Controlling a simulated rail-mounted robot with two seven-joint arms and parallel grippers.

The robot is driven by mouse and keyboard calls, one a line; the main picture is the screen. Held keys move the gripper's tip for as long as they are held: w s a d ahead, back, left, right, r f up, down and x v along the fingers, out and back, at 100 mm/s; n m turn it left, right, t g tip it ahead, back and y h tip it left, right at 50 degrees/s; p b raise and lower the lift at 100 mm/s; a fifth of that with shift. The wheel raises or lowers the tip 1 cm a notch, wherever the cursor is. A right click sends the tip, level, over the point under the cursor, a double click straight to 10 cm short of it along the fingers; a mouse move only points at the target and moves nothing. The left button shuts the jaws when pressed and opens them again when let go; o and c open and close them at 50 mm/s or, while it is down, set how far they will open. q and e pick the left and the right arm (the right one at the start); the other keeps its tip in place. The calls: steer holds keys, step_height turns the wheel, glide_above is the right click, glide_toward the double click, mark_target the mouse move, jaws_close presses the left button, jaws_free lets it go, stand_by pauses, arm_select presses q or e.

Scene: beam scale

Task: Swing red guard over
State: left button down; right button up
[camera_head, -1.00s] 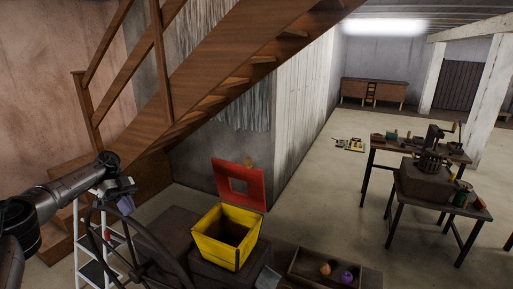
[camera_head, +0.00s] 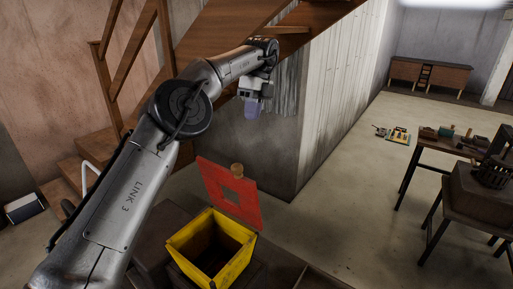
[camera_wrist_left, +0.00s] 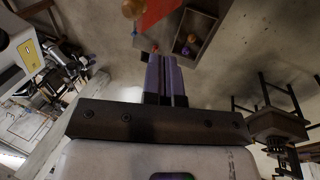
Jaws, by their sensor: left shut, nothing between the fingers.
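The red guard (camera_head: 216,190) is a flat panel with a square hole. It stands raised and tilted back at the rear edge of the open yellow box (camera_head: 180,252). A round tan knob (camera_head: 237,170) sits at its top edge. My left gripper (camera_head: 252,108) is up in the air above the guard and apart from it, its purple fingers pointing down. In the left wrist view the fingers (camera_wrist_left: 166,78) are together with nothing between them. The red guard (camera_wrist_left: 160,12) and the knob (camera_wrist_left: 131,9) show at that view's top edge.
A wooden staircase (camera_head: 215,30) rises behind my left arm, beside a plank wall (camera_head: 335,90). A tray (camera_wrist_left: 206,22) with small round objects shows in the left wrist view. Work tables (camera_head: 438,152) stand at the right.

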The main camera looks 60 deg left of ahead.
arm_select(q)
steer(key=shift+w+d+f, duration=0.1)
steer(key=shift+w+d, duration=0.35)
steer(key=shift+w, duration=0.4)
arm_select(e)
steer(key=shift+w+a+f, duration=0.1)
steer(key=shift+w+a, duration=0.05)
steer(key=shift+w, duration=0.05)
arm_select(q)
steer(key=s+d+f, duration=0.2)
steer(key=s+f, duration=0.4)
steer(key=f, duration=0.4)
steer(key=shift+s+d+f, duration=0.15)
steer(key=shift+s+d, duration=0.05)
steer(key=shift+s, duration=0.1)
